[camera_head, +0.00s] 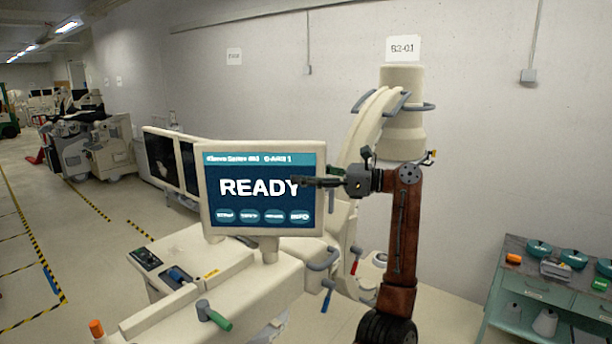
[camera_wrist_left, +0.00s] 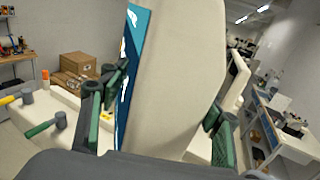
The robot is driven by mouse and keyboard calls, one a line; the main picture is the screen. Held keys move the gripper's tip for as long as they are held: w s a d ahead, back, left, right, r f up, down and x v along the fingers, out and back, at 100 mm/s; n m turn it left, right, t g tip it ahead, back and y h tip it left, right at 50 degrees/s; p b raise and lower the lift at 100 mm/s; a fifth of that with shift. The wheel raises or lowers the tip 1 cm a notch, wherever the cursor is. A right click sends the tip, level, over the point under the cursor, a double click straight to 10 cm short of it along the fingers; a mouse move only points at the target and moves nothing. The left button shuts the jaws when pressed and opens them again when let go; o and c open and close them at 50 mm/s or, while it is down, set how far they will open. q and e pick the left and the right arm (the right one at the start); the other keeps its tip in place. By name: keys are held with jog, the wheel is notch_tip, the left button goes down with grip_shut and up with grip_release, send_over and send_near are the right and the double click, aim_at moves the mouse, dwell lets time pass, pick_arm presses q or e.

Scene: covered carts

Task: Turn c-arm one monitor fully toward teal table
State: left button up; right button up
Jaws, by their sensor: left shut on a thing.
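The C-arm one monitor (camera_head: 262,187) is a cream-framed screen reading "READY" and "C-ARM 1". It stands on a short post on the cream C-arm cart (camera_head: 215,275), its screen facing my head camera. My left gripper (camera_head: 322,182) is shut on the monitor's right side edge, one finger in front of the screen. In the left wrist view the monitor's thick edge (camera_wrist_left: 178,75) fills the space between the green-padded fingers (camera_wrist_left: 162,112). The teal table (camera_head: 540,292) stands at the lower right, apart from the monitor. My right gripper is not in view.
Behind the monitor stand the C-arm's curved column (camera_head: 403,120) and another pair of screens (camera_head: 170,160). Several teal-lidded items stand on the table. Floor shows between cart and table.

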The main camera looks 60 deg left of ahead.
pick_arm(q)
jog(key=shift+w+a+r, duration=0.1)
jog(key=shift+w+r, duration=0.1)
jog(key=shift+w, duration=0.1)
jog(key=o, duration=1.3)
jog(key=shift+o, duration=0.5)
jog(key=shift+w+a+f, duration=0.25)
jog(key=shift+a, duration=0.1)
jog(key=shift+s+d, duration=0.15)
